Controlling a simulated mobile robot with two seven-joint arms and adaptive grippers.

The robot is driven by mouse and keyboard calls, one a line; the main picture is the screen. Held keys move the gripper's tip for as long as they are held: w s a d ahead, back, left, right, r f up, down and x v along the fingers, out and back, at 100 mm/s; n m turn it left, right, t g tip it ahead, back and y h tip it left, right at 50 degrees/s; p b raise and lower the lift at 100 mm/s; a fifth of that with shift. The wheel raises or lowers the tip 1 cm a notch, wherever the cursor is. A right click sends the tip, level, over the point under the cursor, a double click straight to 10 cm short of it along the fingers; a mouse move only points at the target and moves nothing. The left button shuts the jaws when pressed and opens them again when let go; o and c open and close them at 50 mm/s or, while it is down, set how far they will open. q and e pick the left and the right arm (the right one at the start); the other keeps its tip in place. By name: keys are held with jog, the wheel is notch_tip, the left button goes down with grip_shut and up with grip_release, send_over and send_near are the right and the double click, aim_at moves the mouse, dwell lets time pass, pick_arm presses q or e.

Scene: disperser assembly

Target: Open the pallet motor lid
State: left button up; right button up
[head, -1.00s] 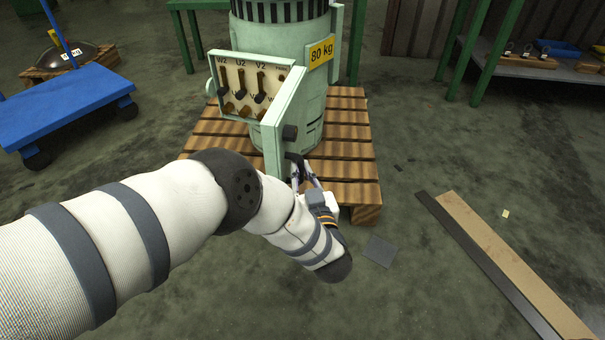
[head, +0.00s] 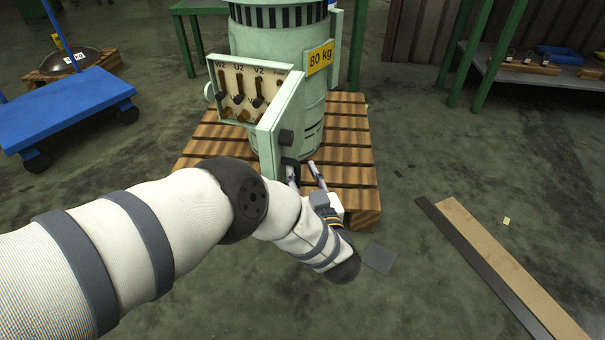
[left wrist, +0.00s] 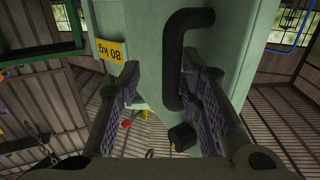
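The pallet motor (head: 283,35) is a light green cylinder with a yellow "80 kg" label. The inside of its terminal box (head: 242,92) shows, with dark terminals marked W2, U2 and V2. The lid (head: 280,115) stands swung out from the box's right side, with a black knob and a black handle (head: 289,163) on its outer face. In the left wrist view the handle (left wrist: 175,60) lies between my spread fingers, closer to the right one. My left gripper (head: 304,172) is open at the handle. My right gripper is not in view.
The motor stands on a wooden pallet (head: 343,153). A blue cart (head: 65,102) is at the left. A plank (head: 510,265) and a dark strip lie on the floor at right. A green-legged shelf (head: 530,72) stands at the back right. Floor right of the pallet is mostly clear.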

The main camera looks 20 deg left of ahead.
pick_arm(q)
jog(key=shift+d, duration=0.1)
jog(key=v, duration=1.2)
